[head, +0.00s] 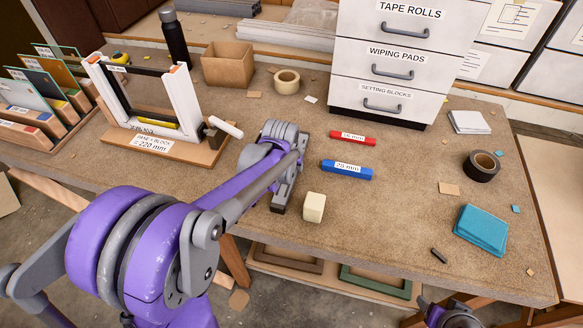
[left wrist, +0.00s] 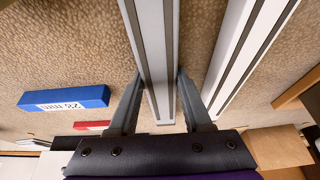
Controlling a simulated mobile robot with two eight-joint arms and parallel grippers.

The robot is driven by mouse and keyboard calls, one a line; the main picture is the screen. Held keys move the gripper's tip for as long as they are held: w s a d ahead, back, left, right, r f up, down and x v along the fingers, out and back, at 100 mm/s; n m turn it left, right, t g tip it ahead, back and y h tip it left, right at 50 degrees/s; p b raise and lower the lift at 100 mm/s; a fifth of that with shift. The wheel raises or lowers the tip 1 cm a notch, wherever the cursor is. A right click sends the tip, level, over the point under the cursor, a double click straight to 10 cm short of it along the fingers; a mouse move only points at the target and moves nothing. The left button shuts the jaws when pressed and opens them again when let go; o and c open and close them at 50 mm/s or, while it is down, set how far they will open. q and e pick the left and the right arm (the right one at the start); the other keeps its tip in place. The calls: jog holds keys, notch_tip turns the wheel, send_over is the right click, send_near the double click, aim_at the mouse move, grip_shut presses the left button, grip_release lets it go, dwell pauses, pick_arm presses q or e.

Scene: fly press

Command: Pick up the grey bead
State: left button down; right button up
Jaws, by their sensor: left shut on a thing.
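In the left wrist view a long grey bead (left wrist: 150,45) with dark grooves runs between the fingers of my left gripper (left wrist: 160,75). The fingers are shut on it, one on each side, near its end at the bottom of the picture. In the head view my left gripper (head: 282,192) is low over the table, left of the blue block. My own arm hides much of the bead there, and I cannot tell whether it touches the table. Only part of my right arm shows at the bottom right; its fingers are out of view.
A second pale strip (left wrist: 245,55) lies right of the held one. A blue block (head: 346,170), a red block (head: 352,138) and a cream block (head: 314,207) are nearby.

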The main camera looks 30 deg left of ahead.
aim_at(291, 166)
pick_arm(q)
notch_tip(291, 166, up, 10)
jog(key=shift+p, duration=0.35)
dwell(0.5)
